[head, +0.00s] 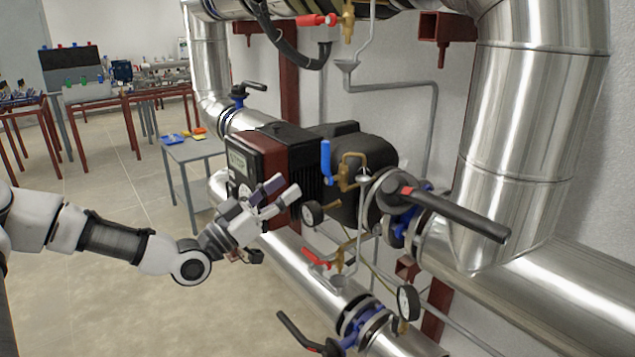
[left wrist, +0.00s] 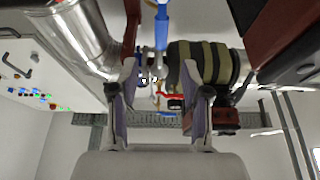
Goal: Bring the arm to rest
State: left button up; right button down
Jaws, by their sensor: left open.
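My left arm reaches in from the left in the head view. Its gripper (head: 277,192) is open, with the two fingers apart and nothing visible between them. It appears in front of the dark red and black pump unit (head: 270,165); I cannot tell whether it touches it. In the left wrist view both fingers of the gripper (left wrist: 160,100) stand apart, with a blue-handled valve (left wrist: 161,28) beyond them. My right gripper is not in view.
Large silver pipes (head: 520,120) fill the right side. A black-handled valve (head: 450,212), a blue lever (head: 326,162) and gauges (head: 311,213) stick out near the gripper. A small grey table (head: 195,150) stands behind. The floor (head: 120,310) at lower left is clear.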

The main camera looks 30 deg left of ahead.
pick_arm(q)
jog(key=s+d+f+g+y+p, duration=0.15)
jog(key=d+f+g, duration=0.3)
jog(key=f, duration=0.55)
jog(key=s+d+f+g+p, duration=0.25)
jog(key=d+f, duration=0.25)
jog(key=f, duration=0.4)
jog(key=s+d+f+g+y+p, duration=0.1)
jog(key=s+d+f+g, duration=0.3)
jog(key=f, duration=0.6)
jog(key=s+d+f+g+y+p, duration=0.1)
jog(key=s+d+f+g, duration=0.15)
jog(key=s+f, duration=0.2)
jog(key=s+d+f+g+y+p, duration=0.1)
jog(key=s+f+g, duration=0.25)
jog(key=s, duration=0.25)
jog(key=s+a+f+n+g+y, duration=0.1)
jog(key=s+a+f+n+y, duration=0.1)
jog(key=s, duration=0.4)
jog(key=s+a+f+n+g+y, duration=0.2)
jog(key=s+n, duration=0.1)
jog(key=s, duration=0.2)
jog(key=shift+s+a+g, duration=0.25)
jog(key=shift+s+g, duration=0.05)
jog(key=shift+s, duration=0.05)
jog(key=shift+w+r, duration=0.1)
